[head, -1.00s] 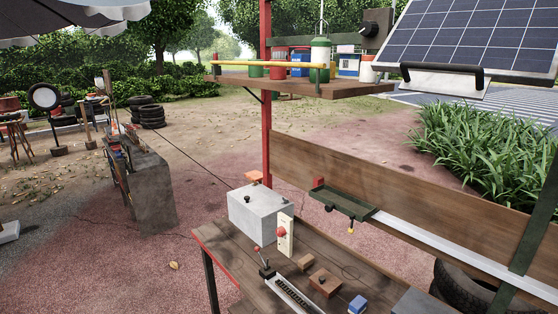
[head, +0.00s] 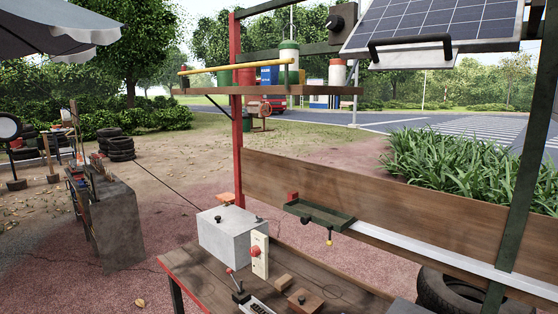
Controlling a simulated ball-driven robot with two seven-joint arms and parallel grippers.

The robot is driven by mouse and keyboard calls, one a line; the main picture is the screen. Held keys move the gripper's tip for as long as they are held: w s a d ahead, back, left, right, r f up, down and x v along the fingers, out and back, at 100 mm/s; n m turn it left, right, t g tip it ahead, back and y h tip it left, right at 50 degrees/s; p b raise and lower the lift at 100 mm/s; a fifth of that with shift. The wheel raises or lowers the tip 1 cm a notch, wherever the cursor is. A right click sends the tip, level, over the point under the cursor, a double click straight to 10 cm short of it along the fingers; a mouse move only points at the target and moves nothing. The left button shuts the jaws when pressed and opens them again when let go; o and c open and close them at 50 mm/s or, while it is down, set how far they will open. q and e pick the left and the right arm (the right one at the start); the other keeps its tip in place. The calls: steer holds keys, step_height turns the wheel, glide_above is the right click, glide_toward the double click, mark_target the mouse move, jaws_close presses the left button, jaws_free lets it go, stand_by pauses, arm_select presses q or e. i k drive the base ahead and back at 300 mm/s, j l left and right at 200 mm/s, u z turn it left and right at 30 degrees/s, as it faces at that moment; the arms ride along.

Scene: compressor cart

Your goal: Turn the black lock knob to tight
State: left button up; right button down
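Several dark knobs show, and I cannot tell which one is the lock knob. A black block with a round knob (head: 340,22) sits on the green rail beside the solar panel (head: 430,25). A small black knob (head: 218,218) stands on top of the grey box (head: 222,243). Another dark knob (head: 301,299) is on a small wooden block on the bench, and a dark one (head: 306,221) is at the front of the green tray (head: 325,214). No markings for tight can be read. Neither of my grippers is in view.
The wooden bench (head: 185,270) fills the lower middle, with a red-tipped lever (head: 235,284) on it. A shelf (head: 270,90) with bottles hangs from the red post (head: 238,130). A tyre (head: 455,290) lies lower right.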

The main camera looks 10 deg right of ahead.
mark_target(334, 23)
steer(key=z, duration=0.9)
steer(key=l+u, duration=0.25)
steer(key=l, duration=0.3)
